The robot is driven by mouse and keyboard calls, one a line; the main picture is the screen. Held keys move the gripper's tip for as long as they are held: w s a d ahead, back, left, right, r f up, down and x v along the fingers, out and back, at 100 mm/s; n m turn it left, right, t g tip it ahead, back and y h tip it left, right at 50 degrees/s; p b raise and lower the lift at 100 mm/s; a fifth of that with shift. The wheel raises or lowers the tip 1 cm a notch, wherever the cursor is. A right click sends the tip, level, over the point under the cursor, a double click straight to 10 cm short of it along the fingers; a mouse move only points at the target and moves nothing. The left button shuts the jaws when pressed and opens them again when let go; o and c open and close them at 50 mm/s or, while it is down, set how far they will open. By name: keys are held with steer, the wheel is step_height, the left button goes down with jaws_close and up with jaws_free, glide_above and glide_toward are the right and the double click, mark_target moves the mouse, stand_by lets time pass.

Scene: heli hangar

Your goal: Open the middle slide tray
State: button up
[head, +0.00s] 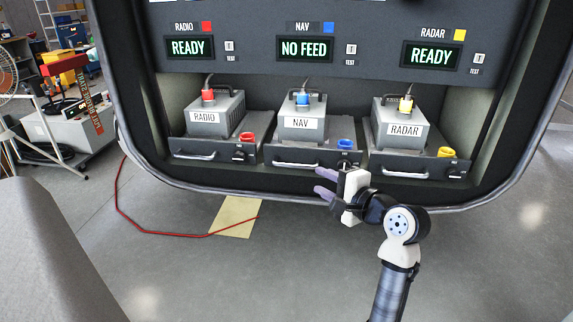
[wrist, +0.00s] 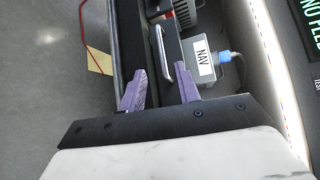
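The middle slide tray (head: 265,151) carries the grey NAV box (head: 303,108). It sits level with the trays on either side, and its silver bar handle (head: 293,164) is on its dark front. My gripper (head: 320,181) is open and empty, just in front of the tray's right half, with its purple fingers pointing left. In the wrist view my gripper (wrist: 161,78) has its two fingers spread, and the handle (wrist: 160,48) runs lengthwise just beyond the tips, lined up with the gap. The fingers look apart from the handle; exact depth is hard to judge.
The RADIO tray (head: 190,150) stands left and the RADAR tray (head: 415,168) right, with red and yellow sockets. A blue socket (head: 345,144) sits on the middle tray. The NAV display (head: 304,48) reads NO FEED. A red cable (head: 160,233) lies on the open floor.

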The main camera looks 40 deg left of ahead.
mark_target(293, 167)
steer(key=p+x, duration=0.2)
steer(key=x, duration=1.1)
steer(key=shift+r, duration=0.1)
steer(key=shift+c, duration=0.2)
jaws_close()
